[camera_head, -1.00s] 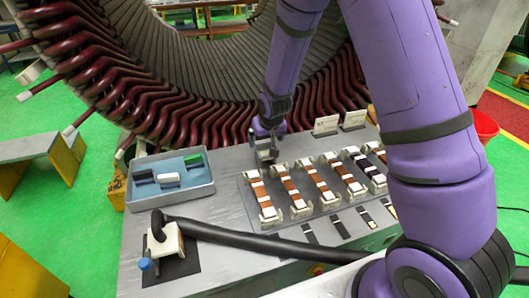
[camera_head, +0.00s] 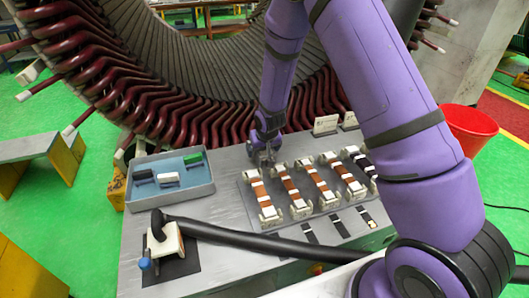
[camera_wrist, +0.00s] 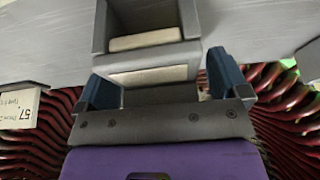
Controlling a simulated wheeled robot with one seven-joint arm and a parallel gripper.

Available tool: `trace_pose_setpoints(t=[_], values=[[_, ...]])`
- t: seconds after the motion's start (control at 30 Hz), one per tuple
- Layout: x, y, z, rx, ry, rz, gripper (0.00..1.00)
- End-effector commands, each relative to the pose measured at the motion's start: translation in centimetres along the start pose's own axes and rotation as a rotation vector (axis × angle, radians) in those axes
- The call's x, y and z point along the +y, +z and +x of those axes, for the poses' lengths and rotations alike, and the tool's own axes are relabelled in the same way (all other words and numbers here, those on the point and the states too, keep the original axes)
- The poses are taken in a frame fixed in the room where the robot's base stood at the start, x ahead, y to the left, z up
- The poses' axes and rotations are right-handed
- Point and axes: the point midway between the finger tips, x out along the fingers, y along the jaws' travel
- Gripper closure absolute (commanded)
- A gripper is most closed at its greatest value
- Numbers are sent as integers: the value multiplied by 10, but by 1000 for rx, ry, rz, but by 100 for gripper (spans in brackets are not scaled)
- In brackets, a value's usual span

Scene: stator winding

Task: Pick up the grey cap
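A grey, box-like piece that looks like the grey cap (camera_wrist: 197,20) is in the wrist view, hollow, with beige blocks showing within and below its walls. My gripper (camera_wrist: 160,88) has its two blue fingers apart, one on each side of this piece. The left finger overlaps its lower left edge in the picture; a thin gap shows at the right finger. I cannot tell whether the fingers press on it. In the head view my gripper (camera_head: 265,156) is low at the far end of the leftmost coil; the cap is not clear there.
A blue-grey tray (camera_head: 137,203) holds a black, a white and a green piece. Several wrapped coils (camera_head: 294,190) lie on a grey rack. A black hose (camera_head: 250,240) crosses the bench. The red-barred stator (camera_head: 100,85) stands close behind; a red bucket (camera_head: 470,120) is at right.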

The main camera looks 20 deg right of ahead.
Motion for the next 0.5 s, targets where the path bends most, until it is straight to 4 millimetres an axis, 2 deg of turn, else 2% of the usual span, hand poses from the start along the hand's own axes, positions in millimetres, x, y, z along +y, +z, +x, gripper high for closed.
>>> trace_pose_setpoints(t=[0.03, 0.23, 0.5], values=[[0, 0, 0, 0, 0, 0, 16], [0, 0, 0, 0, 0, 0, 62], [0, 0, -1, 0, 0, 0, 62]])
